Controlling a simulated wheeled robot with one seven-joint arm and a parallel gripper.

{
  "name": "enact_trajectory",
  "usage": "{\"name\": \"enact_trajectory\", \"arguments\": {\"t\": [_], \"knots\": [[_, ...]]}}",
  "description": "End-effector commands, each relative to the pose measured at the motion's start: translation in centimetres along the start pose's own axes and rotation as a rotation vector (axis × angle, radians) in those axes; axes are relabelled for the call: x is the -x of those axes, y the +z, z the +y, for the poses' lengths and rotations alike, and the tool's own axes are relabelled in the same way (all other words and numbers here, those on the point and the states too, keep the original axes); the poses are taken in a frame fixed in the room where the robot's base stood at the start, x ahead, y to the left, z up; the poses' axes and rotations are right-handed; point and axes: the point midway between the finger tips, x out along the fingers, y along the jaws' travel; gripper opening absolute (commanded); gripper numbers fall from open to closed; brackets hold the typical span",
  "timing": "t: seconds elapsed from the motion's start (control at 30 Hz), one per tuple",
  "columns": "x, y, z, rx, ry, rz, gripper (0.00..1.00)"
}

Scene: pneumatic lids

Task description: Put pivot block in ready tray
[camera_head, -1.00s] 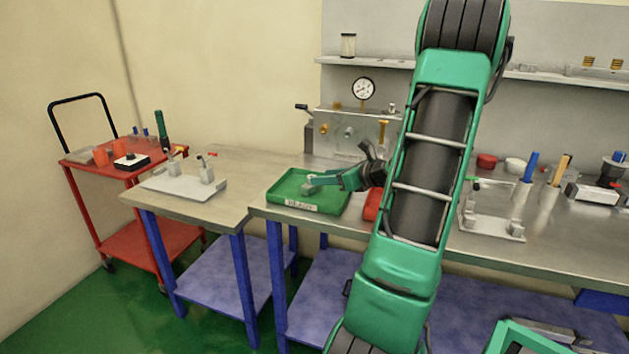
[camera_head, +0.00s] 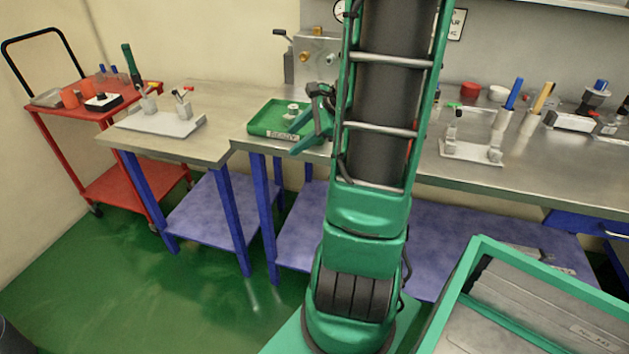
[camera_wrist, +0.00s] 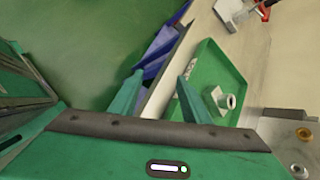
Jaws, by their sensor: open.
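The green ready tray (camera_head: 262,131) lies on the metal bench, with a white label on its front wall. The pivot block (camera_head: 292,109), a small light grey block with a round boss, sits inside the tray. In the wrist view the block (camera_wrist: 220,100) rests on the floor of the tray (camera_wrist: 213,64), with a dark hole in its boss. My gripper (camera_head: 306,138) is at the tray's right front side, apart from the block. In the wrist view my gripper (camera_wrist: 158,97) is open, and nothing is between its fingers.
A plate with two clamps (camera_head: 160,122) stands on the left table. A red cart (camera_head: 75,105) is further left. Another clamp fixture (camera_head: 470,148) and several tools stand on the bench to the right. A valve panel (camera_head: 316,60) stands behind the tray.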

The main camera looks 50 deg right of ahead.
Motion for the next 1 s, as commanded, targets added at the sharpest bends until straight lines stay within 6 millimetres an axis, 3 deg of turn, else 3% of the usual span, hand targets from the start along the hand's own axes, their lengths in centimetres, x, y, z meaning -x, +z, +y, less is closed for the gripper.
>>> {"name": "enact_trajectory", "arguments": {"t": [0.03, 0.27, 0.6, 0.8, 1.0], "knots": [[-0.2, 1.1, 1.3, 0.113, 0.048, 0.028, 0.43], [1.0, 3.0, 7.2, 0.600, 0.280, 0.132, 0.43], [6.0, 4.0, 14.7, 1.225, 0.605, 0.135, 0.43], [8.9, 4.0, 17.9, 1.471, 0.741, 0.074, 0.43], [10.1, 3.9, 19.3, 1.565, 0.797, 0.035, 0.43]]}}
